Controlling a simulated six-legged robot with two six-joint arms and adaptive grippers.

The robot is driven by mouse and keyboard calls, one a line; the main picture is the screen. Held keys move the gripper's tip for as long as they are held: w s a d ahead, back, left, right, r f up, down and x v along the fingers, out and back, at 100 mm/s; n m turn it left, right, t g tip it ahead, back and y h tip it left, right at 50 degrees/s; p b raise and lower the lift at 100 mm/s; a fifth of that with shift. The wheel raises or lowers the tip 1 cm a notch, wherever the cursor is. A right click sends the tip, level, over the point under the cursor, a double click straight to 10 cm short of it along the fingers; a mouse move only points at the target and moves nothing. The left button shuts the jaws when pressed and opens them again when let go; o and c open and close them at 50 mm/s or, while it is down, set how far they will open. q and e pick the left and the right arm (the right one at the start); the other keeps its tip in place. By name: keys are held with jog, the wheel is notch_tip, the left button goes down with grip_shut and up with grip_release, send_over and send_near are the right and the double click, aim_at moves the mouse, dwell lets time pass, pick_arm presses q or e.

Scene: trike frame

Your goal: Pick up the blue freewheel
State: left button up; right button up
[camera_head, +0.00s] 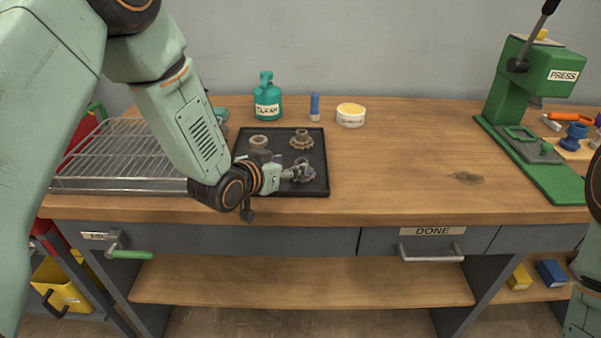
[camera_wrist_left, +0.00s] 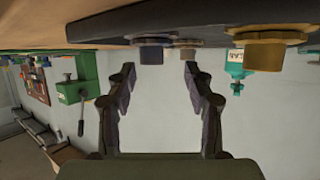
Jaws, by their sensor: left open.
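A black tray (camera_head: 318,185) on the bench holds several toothed freewheels. A bluish-grey one, seemingly the blue freewheel (camera_head: 306,177), lies near the tray's front right, partly hidden by my left gripper (camera_head: 292,173). My left gripper is low over the tray, right at that part; whether it touches cannot be told. In the left wrist view, which looks upside down, my left gripper (camera_wrist_left: 157,75) is open with nothing between its fingers. A blue-grey part (camera_wrist_left: 150,54) shows beyond the fingertips. My right gripper is out of view.
Other freewheels, one brownish (camera_head: 301,140) and one pale (camera_head: 258,141), lie at the tray's back. A wire rack (camera_head: 120,150) is at left. A teal bottle (camera_head: 267,104), blue tube (camera_head: 314,107) and round tub (camera_head: 351,115) stand behind. A green press (camera_head: 530,90) is right.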

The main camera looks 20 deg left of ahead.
aim_at(296, 164)
pick_arm(q)
jog(key=shift+w+d+f, duration=0.15)
jog(key=shift+w+d, duration=0.65)
jog(key=shift+d, duration=0.25)
jog(key=shift+s+d, duration=0.1)
jog(key=shift+w+a+f, duration=0.45)
jog(key=shift+w+a, duration=0.1)
jog(key=shift+w, duration=0.15)
jog(key=shift+c, duration=1)
jog(key=shift+s+d+r, duration=0.4)
jog(key=c, duration=0.3)
jog(key=shift+s+r, duration=0.1)
jog(key=shift+c, duration=0.8)
jog(key=shift+w+a+f, duration=0.25)
jog(key=shift+w+f, duration=0.05)
jog(key=shift+f, duration=0.1)
jog(key=c, duration=0.4)
jog(key=shift+s+d+r, duration=0.1)
jog(key=shift+s+d, duration=0.05)
jog(key=shift+s, duration=0.05)
grip_shut()
